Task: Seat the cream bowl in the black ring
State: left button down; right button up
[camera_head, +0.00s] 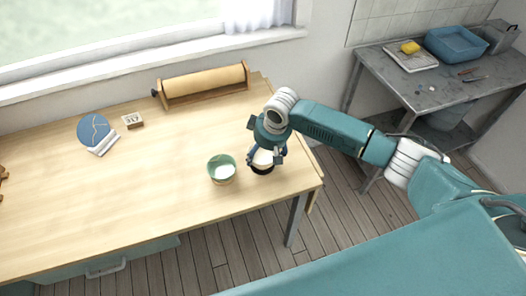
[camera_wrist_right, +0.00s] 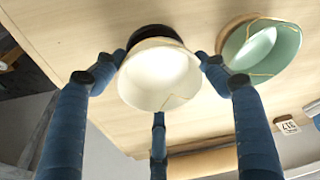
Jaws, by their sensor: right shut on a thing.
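The cream bowl (camera_wrist_right: 160,78) has its open side toward the right wrist camera, and a thin gold seam runs near its rim. My right gripper (camera_head: 265,156) is shut on the cream bowl, with blue fingers around its rim. The black ring (camera_wrist_right: 152,34) shows directly behind the bowl in the wrist view. In the head view the black ring (camera_head: 262,170) shows as a dark arc under the bowl, near the table's right end. Most of the ring is hidden, and I cannot tell whether the bowl touches it. My left gripper is not in view.
A green bowl (camera_head: 221,165) on a tan ring (camera_wrist_right: 230,28) stands just left of the cream bowl. A paper roll (camera_head: 205,84) lies at the back. A cracked blue plate (camera_head: 93,129) and a number block (camera_head: 132,120) are farther left. The table's middle is clear.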

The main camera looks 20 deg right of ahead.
aim_at(263, 158)
jog(key=shift+f+b, duration=0.35)
jog(key=shift+f, duration=0.5)
jog(key=o, duration=1.5)
jog(key=shift+o, duration=0.2)
jog(key=shift+r, duration=0.1)
notch_tip(263, 158, up, 8)
jog(key=p, duration=0.8)
jog(key=shift+p, duration=0.3)
